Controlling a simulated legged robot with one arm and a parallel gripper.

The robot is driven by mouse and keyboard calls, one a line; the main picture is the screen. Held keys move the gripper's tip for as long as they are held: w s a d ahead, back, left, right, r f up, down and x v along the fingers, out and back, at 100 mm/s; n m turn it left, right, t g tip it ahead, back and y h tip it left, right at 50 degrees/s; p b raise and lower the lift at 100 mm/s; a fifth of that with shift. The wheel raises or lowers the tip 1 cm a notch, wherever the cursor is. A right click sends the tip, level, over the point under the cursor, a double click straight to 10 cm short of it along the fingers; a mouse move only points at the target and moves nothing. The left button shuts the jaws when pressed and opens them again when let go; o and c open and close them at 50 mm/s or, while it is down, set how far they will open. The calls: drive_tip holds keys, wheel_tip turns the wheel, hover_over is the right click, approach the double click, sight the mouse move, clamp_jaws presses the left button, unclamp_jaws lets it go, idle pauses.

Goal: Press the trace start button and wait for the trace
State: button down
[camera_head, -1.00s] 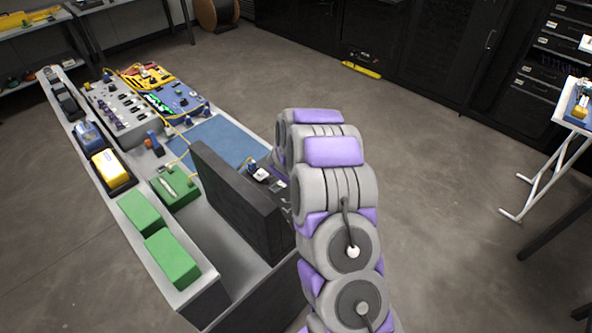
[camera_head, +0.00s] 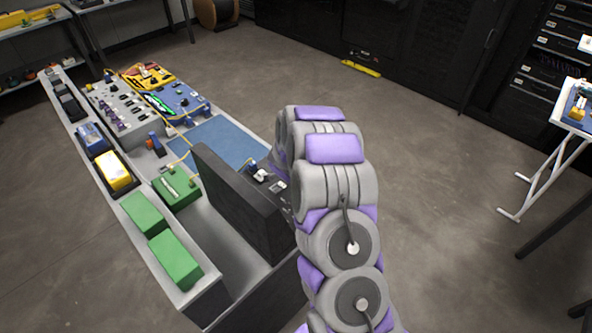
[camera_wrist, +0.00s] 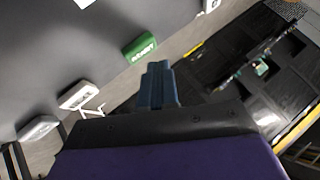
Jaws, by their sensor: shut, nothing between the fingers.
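A large dark upright panel (camera_head: 243,207) stands on the near part of the workbench, its plain back towards the head camera. Small white and grey parts (camera_head: 262,175) show just past its edge, next to my arm. I cannot make out the trace start button or any trace display. My gripper (camera_wrist: 158,72) shows in the wrist view with its dark blue fingers together and empty.
The workbench carries green boxes (camera_head: 175,258), a green block (camera_head: 177,187), a yellow item (camera_head: 113,170), a blue mat (camera_head: 228,140) and a blue tray (camera_head: 178,102). Black cabinets (camera_head: 415,50) stand behind. A white stand (camera_head: 540,170) is at right. Open floor lies between.

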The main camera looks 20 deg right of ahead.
drive_tip(key=shift+r+p, duration=2.4)
drive_tip(key=shift+r, duration=0.15)
drive_tip(key=shift+f, duration=0.1)
